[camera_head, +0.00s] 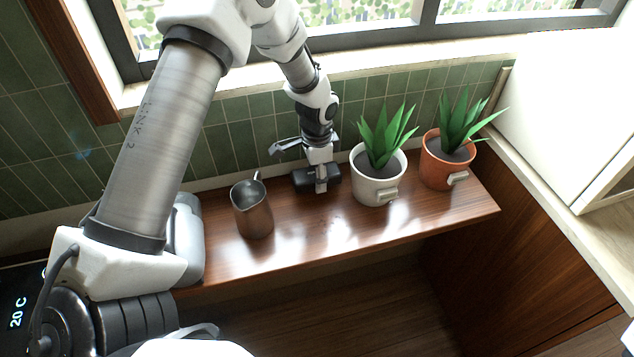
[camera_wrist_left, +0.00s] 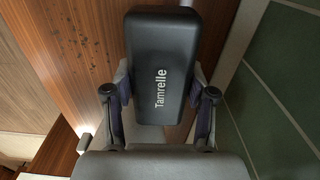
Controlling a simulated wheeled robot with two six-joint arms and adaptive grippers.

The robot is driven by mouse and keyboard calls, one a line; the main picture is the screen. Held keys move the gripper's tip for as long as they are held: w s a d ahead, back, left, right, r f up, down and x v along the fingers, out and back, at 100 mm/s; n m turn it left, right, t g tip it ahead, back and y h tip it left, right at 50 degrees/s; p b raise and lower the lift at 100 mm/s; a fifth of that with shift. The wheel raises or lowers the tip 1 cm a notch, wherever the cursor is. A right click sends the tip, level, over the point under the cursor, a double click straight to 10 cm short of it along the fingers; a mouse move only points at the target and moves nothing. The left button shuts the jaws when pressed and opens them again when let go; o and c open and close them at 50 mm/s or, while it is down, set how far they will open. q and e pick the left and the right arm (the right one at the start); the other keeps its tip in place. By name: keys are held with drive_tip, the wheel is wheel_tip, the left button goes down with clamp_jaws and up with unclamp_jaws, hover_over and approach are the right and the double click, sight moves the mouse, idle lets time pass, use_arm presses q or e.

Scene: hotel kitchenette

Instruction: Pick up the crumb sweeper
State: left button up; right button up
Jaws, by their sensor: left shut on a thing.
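The crumb sweeper (camera_head: 302,181) is a small dark box on the wooden shelf, close to the tiled wall. In the left wrist view it is a black block (camera_wrist_left: 160,45) with the word "Tamrelle" on it, between my two fingers. My left gripper (camera_head: 321,184) reaches down onto it from above, and it also shows in the left wrist view (camera_wrist_left: 160,110), shut on the block's sides. The gripper covers part of the sweeper in the head view. I cannot tell whether the sweeper touches the shelf. My right gripper is not in view.
A metal pitcher (camera_head: 253,212) stands left of the sweeper on the shelf (camera_head: 335,232). A white pot (camera_head: 370,187) with a green plant stands close on its right, and a terracotta pot (camera_head: 440,172) beyond that.

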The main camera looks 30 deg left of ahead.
use_arm(q)
drive_tip(key=s+d+b, duration=0.1)
drive_tip(key=s+d, duration=0.2)
drive_tip(key=d, duration=0.1)
drive_tip(key=s+d+r+b, duration=0.1)
drive_tip(key=s+d, duration=0.2)
drive_tip(key=d, duration=0.1)
drive_tip(key=s+d+r+b, duration=0.1)
drive_tip(key=s+d+b, duration=0.1)
drive_tip(key=s+d, duration=0.1)
drive_tip(key=shift+s+d+r, duration=0.2)
drive_tip(key=shift+s+d, duration=0.2)
drive_tip(key=shift+d, duration=0.3)
drive_tip(key=shift+s+d, duration=0.1)
